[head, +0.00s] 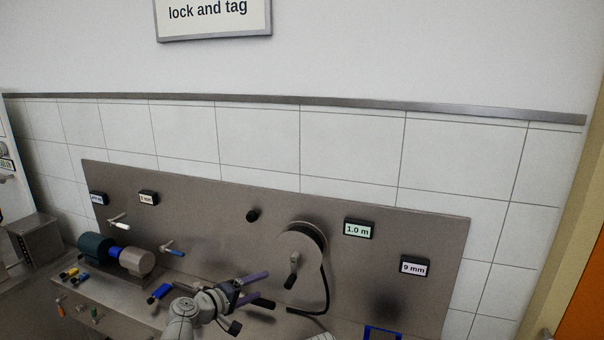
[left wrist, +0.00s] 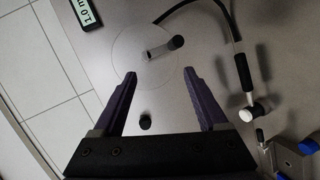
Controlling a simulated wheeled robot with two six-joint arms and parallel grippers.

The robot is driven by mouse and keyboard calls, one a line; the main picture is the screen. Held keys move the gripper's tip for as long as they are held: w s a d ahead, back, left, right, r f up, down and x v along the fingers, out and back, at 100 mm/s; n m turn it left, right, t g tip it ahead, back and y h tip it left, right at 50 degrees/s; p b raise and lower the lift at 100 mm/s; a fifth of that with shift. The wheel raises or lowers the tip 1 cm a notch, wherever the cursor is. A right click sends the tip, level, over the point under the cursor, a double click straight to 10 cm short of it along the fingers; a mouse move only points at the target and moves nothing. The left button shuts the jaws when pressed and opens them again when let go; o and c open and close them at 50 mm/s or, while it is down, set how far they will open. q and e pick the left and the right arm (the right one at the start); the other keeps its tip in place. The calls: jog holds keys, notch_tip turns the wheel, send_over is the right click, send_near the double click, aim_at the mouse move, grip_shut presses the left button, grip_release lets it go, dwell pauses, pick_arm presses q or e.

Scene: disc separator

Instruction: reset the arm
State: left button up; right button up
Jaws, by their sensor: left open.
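My left gripper (head: 270,290) is open and empty, with its purple fingers pointing right in the head view, low in front of the grey panel (head: 190,205). In the left wrist view my left gripper (left wrist: 160,73) has its two fingers spread wide with nothing between the tips. Beyond them is a round disc (left wrist: 128,50) with a black crank handle (left wrist: 165,46). In the head view the disc (head: 303,243) is up and right of the gripper. I cannot tell the exact gap. My right gripper does not show.
A black hose (head: 327,290) hangs beside the disc. Displays read 1.0 m (head: 359,229) and 9 mm (head: 415,268). A teal and pinkish-grey motor unit (head: 132,262) stands left, near blue-handled (head: 160,292) and yellow-handled parts. A blue-edged item (head: 383,332) lies low right.

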pick_arm(q)
jog(key=s+d+f+m+g+y, duration=0.3)
jog(key=s+d+f+m+g, duration=0.5)
jog(key=s+d+f, duration=0.45)
jog(key=s+a+f+m+g+y, duration=0.1)
jog(key=s+a+y, duration=0.1)
jog(key=s, duration=0.2)
jog(key=s+a+f+m+g+y+b, duration=0.1)
jog(key=s+a+f+y, duration=0.1)
jog(key=s+y, duration=0.1)
jog(key=s+a+f+m+g+y, duration=0.1)
jog(key=s+a+g+y, duration=0.1)
jog(key=s, duration=0.4)
jog(key=shift+f+y, duration=0.3)
jog(key=shift+y, duration=0.1)
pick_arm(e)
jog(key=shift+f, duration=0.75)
pick_arm(q)
jog(key=shift+a, duration=0.2)
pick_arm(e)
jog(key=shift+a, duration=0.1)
